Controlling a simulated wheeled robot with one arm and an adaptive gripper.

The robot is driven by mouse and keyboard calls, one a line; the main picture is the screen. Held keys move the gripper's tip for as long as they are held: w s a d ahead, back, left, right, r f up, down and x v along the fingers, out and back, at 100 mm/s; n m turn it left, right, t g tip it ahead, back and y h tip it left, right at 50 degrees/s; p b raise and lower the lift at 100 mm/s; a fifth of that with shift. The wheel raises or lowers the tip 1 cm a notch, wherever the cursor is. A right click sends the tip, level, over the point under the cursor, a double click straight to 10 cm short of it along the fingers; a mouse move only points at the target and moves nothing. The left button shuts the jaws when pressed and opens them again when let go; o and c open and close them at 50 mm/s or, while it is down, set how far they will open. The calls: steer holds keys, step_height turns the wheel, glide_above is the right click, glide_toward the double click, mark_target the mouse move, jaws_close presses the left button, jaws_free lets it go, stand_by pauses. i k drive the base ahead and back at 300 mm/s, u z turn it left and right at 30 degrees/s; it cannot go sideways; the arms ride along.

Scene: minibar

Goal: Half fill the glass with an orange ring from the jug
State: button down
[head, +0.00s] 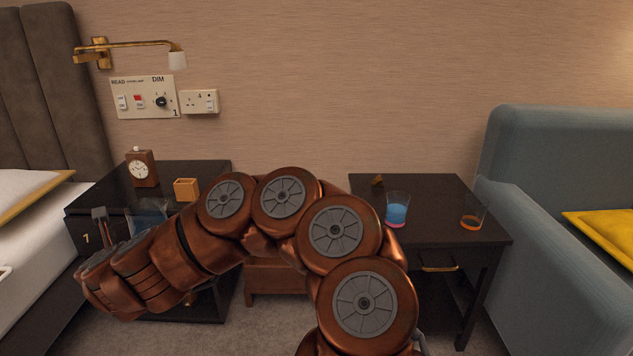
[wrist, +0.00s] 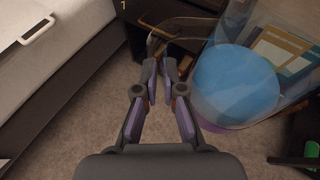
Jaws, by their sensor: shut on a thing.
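The jug (head: 148,214) is clear, with blue liquid inside, and stands or hangs at the left nightstand's front; I cannot tell if it touches the top. It fills the right of the wrist view (wrist: 236,85). My gripper (wrist: 165,72) is shut at the jug's handle, left of its body. In the head view my arm hides much of the gripper (head: 106,226). The glass with an orange ring (head: 473,212) stands on the right nightstand, with no liquid visible in it. A glass with a pink ring (head: 397,209) to its left holds blue liquid.
The left nightstand (head: 205,168) holds a clock (head: 141,168) and a small wooden box (head: 186,189). The right nightstand (head: 440,232) has a small dark wooden item (head: 377,181) at the back. A bed is at left and a blue armchair (head: 555,150) at right.

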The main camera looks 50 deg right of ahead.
mark_target(476, 207)
steer(key=u, duration=0.2)
steer(key=k, duration=0.9)
steer(key=z, duration=1.25)
